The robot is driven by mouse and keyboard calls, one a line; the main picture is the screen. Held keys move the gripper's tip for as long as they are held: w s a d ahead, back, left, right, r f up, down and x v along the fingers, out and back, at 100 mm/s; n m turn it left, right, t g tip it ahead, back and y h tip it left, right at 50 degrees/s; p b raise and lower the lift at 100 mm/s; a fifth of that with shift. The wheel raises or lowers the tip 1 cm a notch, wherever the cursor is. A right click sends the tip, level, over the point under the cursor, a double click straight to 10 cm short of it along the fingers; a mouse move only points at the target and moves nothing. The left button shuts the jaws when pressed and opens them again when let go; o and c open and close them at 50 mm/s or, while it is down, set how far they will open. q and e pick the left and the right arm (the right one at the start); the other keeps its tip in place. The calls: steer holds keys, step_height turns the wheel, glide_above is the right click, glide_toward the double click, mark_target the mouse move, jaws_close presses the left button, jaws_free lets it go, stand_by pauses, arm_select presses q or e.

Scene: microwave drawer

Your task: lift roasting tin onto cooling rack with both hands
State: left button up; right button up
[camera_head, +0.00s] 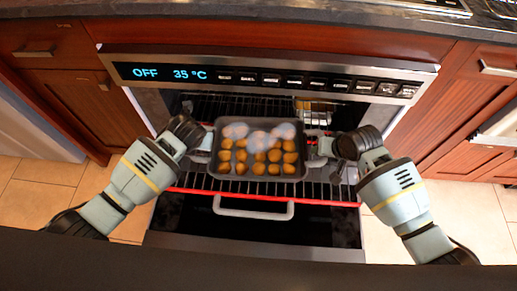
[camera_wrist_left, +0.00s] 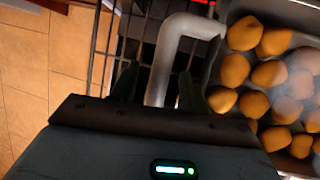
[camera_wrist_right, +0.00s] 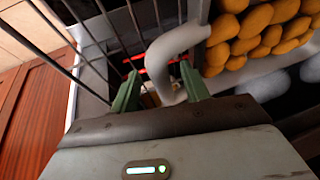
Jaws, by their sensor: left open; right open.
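The roasting tin (camera_head: 257,172) holds several golden round pieces and a few pale ones, with haze above it. It sits on the pulled-out oven rack (camera_head: 320,190). My left gripper (camera_head: 203,146) is at the tin's left end, open, its fingers on either side of the tin's left handle (camera_wrist_left: 167,55). My right gripper (camera_head: 318,148) is at the right end, open, its fingers on either side of the right handle (camera_wrist_right: 170,50). Neither is closed on a handle. I cannot make out a cooling rack for certain.
The control panel (camera_head: 270,78) reads OFF and 35 °C. A dark countertop (camera_head: 300,14) runs above wooden cabinets.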

arm_select(q)
steer(key=shift+x, duration=1.7)
arm_select(e)
steer(key=shift+x, duration=1.75)
arm_select(q)
jaws_close()
arm_select(e)
jaws_close()
arm_select(q)
steer(key=shift+w+r, duration=0.1)
steer(key=shift+r, duration=0.05)
arm_select(e)
steer(key=shift+w+r, duration=0.1)
steer(key=shift+r, duration=0.1)
